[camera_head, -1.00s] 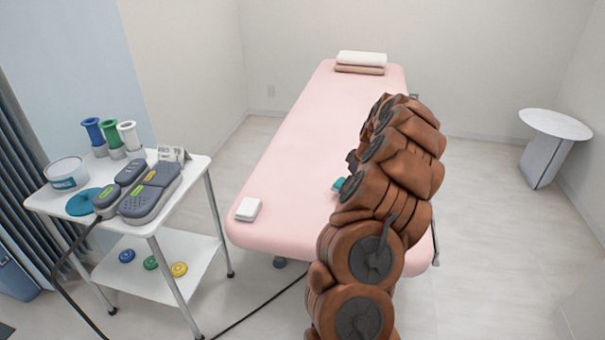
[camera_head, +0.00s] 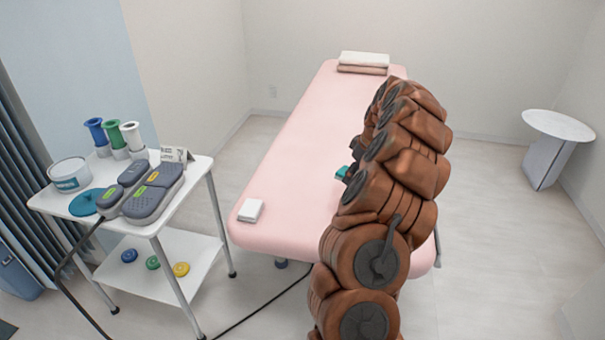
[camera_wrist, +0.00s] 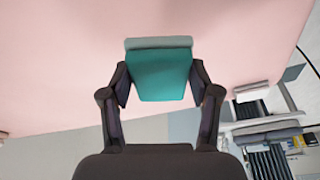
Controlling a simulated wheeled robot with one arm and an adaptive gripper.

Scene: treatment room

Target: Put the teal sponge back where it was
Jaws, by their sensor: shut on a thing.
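The teal sponge (camera_wrist: 160,75) is between the two fingers of my gripper (camera_wrist: 161,84) in the wrist view, with a grey layer along its far edge. My gripper is shut on it from both sides. In the head view only a small part of the sponge (camera_head: 343,172) shows at the left edge of my arm, over the pink treatment bed (camera_head: 285,165). My gripper is mostly hidden behind my arm there. The gap between sponge and bed cannot be judged.
A white block (camera_head: 250,210) lies on the bed's near left corner. Folded towels (camera_head: 363,62) lie at its far end. A white trolley (camera_head: 190,172) at left carries a grey device (camera_head: 152,190), a tub and coloured rolls. A round side table (camera_head: 558,125) stands at right. The bed's middle is clear.

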